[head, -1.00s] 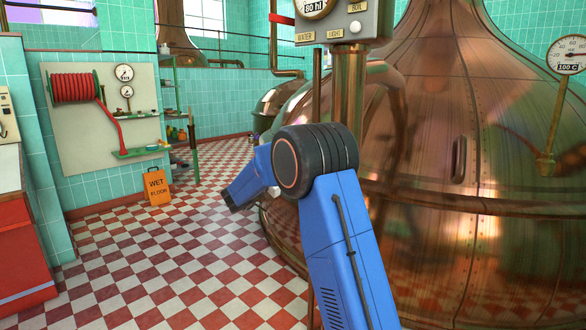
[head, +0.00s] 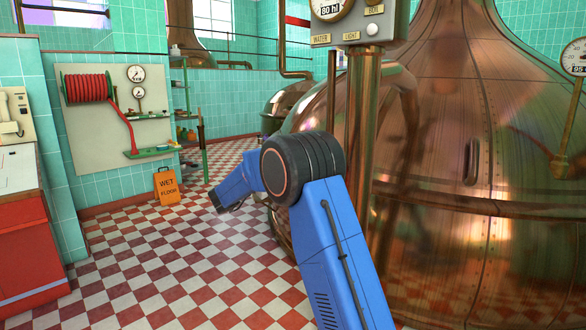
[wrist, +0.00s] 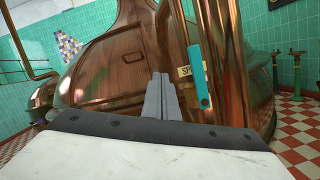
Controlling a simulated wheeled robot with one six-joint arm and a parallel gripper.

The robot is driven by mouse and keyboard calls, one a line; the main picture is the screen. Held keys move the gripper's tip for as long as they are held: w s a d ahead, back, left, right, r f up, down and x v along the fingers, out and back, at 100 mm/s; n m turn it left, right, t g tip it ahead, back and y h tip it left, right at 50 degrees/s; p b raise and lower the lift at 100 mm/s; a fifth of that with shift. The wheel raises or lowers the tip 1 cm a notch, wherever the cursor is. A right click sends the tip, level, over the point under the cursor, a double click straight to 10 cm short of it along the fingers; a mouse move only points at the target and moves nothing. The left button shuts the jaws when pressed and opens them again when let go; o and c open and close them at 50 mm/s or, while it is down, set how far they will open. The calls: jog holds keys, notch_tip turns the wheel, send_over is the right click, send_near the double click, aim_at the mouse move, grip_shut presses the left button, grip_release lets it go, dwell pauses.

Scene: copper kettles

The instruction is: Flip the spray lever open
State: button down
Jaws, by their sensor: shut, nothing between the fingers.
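A teal lever (wrist: 202,80) stands nearly upright in the wrist view, right of centre, with a dark round spot at its lower end. It is in front of a copper pipe (wrist: 228,60). A small tan label (wrist: 185,71) beside it begins "SP"; the rest is hidden behind the lever. My gripper (wrist: 160,78) is shut and empty, its grey fingers together left of the lever in the picture. I see no contact, and the gap in depth is unclear. In the head view I cannot make out the lever or the gripper's fingers.
A large copper kettle (head: 440,130) fills the right side. A control panel (head: 352,30) sits on a copper post (head: 362,110). A red counter (head: 30,240) is at the left.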

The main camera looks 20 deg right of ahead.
jog(key=shift+s+a, duration=0.15)
jog(key=shift+a, duration=1.05)
